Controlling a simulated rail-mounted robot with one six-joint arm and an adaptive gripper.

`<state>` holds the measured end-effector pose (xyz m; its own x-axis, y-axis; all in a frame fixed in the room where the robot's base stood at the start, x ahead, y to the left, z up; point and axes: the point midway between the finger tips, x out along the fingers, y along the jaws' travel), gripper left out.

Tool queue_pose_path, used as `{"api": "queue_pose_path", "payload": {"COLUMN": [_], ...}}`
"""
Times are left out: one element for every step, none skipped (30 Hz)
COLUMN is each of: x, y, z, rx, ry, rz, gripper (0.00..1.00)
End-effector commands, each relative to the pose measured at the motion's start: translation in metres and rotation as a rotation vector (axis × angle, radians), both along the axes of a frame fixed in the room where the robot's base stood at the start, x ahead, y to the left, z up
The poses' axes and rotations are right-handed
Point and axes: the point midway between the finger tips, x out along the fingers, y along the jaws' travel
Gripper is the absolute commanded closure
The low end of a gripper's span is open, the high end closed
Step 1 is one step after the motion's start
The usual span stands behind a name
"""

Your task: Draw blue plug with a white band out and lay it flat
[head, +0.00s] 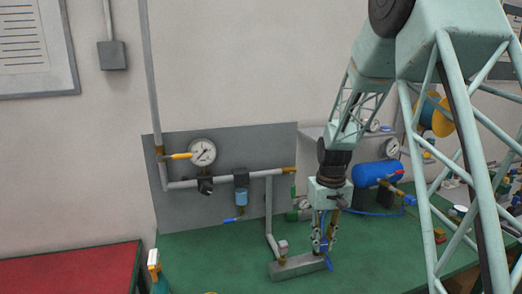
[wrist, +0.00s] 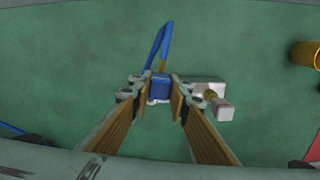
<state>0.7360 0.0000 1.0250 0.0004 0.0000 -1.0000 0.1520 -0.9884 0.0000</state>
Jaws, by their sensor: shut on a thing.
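The blue plug (wrist: 160,87) is between the fingertips of my gripper (wrist: 161,92) in the wrist view. A pale edge shows beside its blue body; I cannot tell whether this is its white band. A blue cable (wrist: 154,44) loops away from it. In the head view my gripper (head: 324,240) points down over the right end of a grey block (head: 297,268) on the green bench, and a bit of blue (head: 329,262) shows below the fingers. The block (wrist: 208,88) is right of the plug in the wrist view. I cannot tell whether the plug is still seated in it.
A pale-ended fitting (wrist: 224,110) stands beside the block. Behind are a grey panel with pipes and a gauge (head: 202,153), and a blue tank (head: 377,173) at right. A red surface (head: 75,270) lies left. The green bench (head: 215,250) has bare room left of the block.

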Motion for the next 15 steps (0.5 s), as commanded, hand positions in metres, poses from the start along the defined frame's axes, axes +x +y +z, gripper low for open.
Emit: {"api": "queue_pose_path", "payload": {"x": [-0.0013,-0.002,-0.003,-0.0035,-0.0041,-0.0047,-0.0051,-0.0055,-0.0058,-0.006,-0.0062,-0.0063,-0.0063,-0.0064,-0.0064], "y": [0.0001,0.0001,0.0002,0.0001,0.0002,0.0002,0.0001,0.0002,0.0002,0.0002,0.0002,0.0001,0.0001,0.0001,0.0001], "z": [-0.0021,-0.0026,-0.0032,-0.0035,-0.0038,-0.0042,-0.0044,-0.0046,-0.0047,-0.0048,-0.0048,-0.0048,-0.0048,-0.0047,-0.0046], "rx": [0.0,0.0,0.0,0.0,0.0,0.0,0.0,0.0,0.0,0.0,0.0,0.0,0.0,0.0,0.0], "ry": [0.0,0.0,0.0,0.0,0.0,0.0,0.0,0.0,0.0,0.0,0.0,0.0,0.0,0.0,0.0], "rz": [-0.029,-0.047,-0.069,-0.083,-0.096,-0.111,-0.121,-0.129,-0.138,-0.143,-0.147,-0.151,-0.153,-0.154,-0.155], "gripper": [1.0,1.0,1.0,1.0,1.0,1.0,1.0,1.0,1.0,1.0,1.0,1.0,1.0,1.0,1.0]}}
